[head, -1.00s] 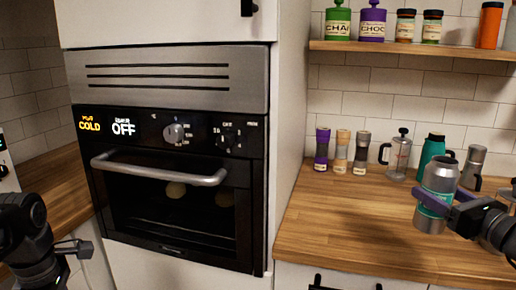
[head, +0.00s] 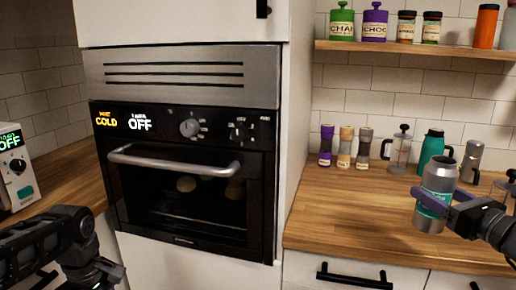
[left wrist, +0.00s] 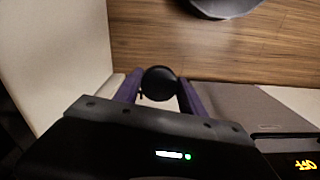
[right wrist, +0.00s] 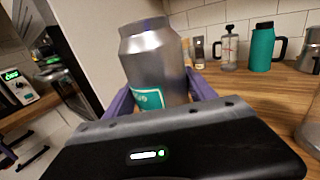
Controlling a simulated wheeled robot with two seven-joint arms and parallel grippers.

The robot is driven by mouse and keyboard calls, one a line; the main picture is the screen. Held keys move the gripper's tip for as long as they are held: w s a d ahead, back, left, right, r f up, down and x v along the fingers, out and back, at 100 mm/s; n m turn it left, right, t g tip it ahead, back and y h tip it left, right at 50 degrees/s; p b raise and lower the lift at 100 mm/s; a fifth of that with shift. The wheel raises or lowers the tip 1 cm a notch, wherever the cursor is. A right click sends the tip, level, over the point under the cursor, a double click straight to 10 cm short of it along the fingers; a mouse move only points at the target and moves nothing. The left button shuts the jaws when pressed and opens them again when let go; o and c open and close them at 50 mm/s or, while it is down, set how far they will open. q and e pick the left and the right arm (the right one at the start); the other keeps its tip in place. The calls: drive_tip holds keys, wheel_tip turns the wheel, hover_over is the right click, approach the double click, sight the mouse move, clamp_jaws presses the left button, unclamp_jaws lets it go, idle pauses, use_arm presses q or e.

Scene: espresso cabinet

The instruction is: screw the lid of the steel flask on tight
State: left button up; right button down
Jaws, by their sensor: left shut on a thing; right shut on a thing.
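The steel flask (head: 437,187), silver with a teal label, is held upright above the right counter by my right gripper (head: 436,204). Its dark mouth shows bare at the top in the head view. In the right wrist view the flask (right wrist: 153,62) stands between the purple fingers, slightly tilted in the picture. My left gripper (left wrist: 160,90) is shut on a small round black piece, which looks like the lid (left wrist: 158,82). In the head view my left arm is low at the left, far from the flask, and the lid cannot be made out there.
The oven (head: 190,180) stands between the left and right counters. A teal jug (head: 432,149), a glass press (head: 400,150) and several grinders stand at the back of the right counter (head: 350,212). A white appliance (head: 15,170) stands at the far left. The counter's front middle is clear.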

drive_tip(key=shift+r, duration=0.1)
use_arm(q)
drive_tip(key=w+d+f+m, duration=0.6)
drive_tip(key=d+f+m, duration=0.3)
drive_tip(key=m, duration=0.3)
drive_tip(key=shift+w+d+f, duration=0.35)
drive_tip(key=shift+d, duration=0.1)
use_arm(e)
drive_tip(key=s+a+f+n+g+y, duration=0.2)
drive_tip(key=a+f, duration=0.5)
drive_tip(key=f, duration=0.4)
drive_tip(key=s+a+f+n+g+y, duration=0.2)
drive_tip(key=a+f, duration=0.6)
drive_tip(key=f, duration=0.4)
drive_tip(key=s+a+f+n+g+y, duration=0.2)
drive_tip(key=a+f+y, duration=0.4)
drive_tip(key=f, duration=0.5)
drive_tip(key=shift+s+a+f+n+g, duration=0.4)
drive_tip(key=shift+s+a+n, duration=0.25)
drive_tip(key=shift+a+n, duration=0.3)
drive_tip(key=shift+d, duration=0.1)
drive_tip(key=shift+r, duration=0.1)
